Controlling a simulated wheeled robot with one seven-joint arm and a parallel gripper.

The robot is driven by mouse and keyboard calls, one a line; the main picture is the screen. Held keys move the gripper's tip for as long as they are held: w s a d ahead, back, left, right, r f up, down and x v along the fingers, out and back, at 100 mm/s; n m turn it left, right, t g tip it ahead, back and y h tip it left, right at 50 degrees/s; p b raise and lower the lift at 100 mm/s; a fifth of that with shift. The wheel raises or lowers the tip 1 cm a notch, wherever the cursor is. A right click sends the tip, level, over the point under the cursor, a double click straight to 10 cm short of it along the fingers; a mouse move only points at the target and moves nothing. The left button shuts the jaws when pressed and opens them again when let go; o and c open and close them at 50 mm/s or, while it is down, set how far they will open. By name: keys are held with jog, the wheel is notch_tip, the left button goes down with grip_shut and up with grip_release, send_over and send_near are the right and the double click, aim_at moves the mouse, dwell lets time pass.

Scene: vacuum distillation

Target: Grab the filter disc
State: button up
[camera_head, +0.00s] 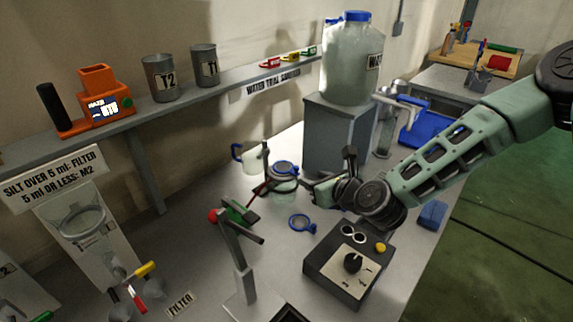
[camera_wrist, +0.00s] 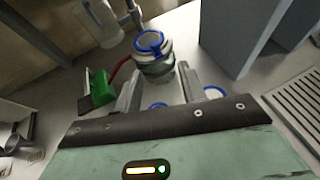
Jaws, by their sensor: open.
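A small disc with a blue rim and a tab, seemingly the filter disc (camera_head: 302,223), lies flat on the grey table, in front of and below my gripper. My gripper (camera_head: 312,187) is open and empty, just right of a glass vessel (camera_head: 285,182) with a blue ring on top. In the wrist view the vessel (camera_wrist: 155,60) stands just beyond my open fingers (camera_wrist: 160,88). Part of a blue rim (camera_wrist: 158,105) shows between the fingers and another blue rim (camera_wrist: 213,91) shows right of them; I cannot tell which belongs to the disc.
A black control box (camera_head: 349,262) with a knob stands in front of my gripper. A clear jug (camera_head: 256,160) stands behind the vessel. A grey pedestal (camera_head: 335,140) carries a large tank (camera_head: 352,70).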

aim_at(297, 171)
jog(key=p+x, duration=0.1)
jog(key=x, duration=0.2)
jog(key=p+x, duration=0.1)
jog(key=x, duration=0.1)
jog(key=shift+w+a+r+p, duration=0.15)
jog(key=shift+a+r+p, duration=0.15)
jog(key=shift+a, duration=0.1)
jog(key=shift+w+a+f, duration=0.2)
jog(key=shift+w+f, duration=0.1)
jog(key=shift+w, duration=0.05)
grip_shut()
